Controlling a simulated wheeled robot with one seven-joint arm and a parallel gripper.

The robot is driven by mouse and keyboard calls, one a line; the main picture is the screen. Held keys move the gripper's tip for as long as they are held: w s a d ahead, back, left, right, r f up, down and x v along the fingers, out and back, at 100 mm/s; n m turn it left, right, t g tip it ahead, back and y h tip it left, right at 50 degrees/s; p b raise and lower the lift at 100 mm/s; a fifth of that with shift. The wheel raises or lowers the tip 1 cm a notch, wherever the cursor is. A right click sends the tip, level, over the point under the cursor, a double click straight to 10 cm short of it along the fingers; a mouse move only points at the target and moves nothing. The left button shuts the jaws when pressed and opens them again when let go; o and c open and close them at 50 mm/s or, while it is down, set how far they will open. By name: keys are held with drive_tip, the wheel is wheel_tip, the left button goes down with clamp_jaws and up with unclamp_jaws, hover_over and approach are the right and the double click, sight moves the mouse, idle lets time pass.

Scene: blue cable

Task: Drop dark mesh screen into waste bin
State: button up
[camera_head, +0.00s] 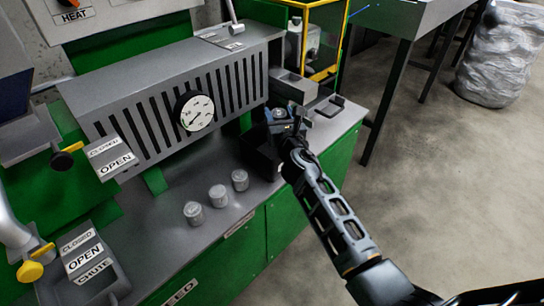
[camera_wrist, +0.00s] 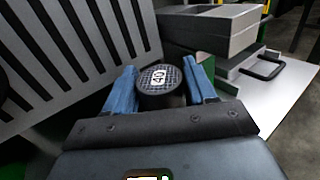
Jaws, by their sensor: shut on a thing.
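The dark mesh screen (camera_wrist: 160,82) is a round black piece with a white label reading 40. It sits between the two blue fingers of my gripper (camera_wrist: 162,75) in the wrist view, and the fingers are shut on it. In the head view my gripper (camera_head: 281,113) is over the bench near the right end of the slotted grey housing; the screen is too small to make out there. I cannot tell for sure which thing is the waste bin. A silvery, crinkled round container (camera_head: 497,58) stands on the floor at the far right.
A dark box-like shape (camera_head: 260,157) is beside my gripper on the bench. Three grey cylinders (camera_head: 218,196) stand on the bench front. The slotted housing (camera_head: 165,90) with a dial (camera_head: 194,111) is close on the left.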

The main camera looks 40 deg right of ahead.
drive_tip(key=o, duration=1.2)
drive_tip(key=shift+v, duration=3.95)
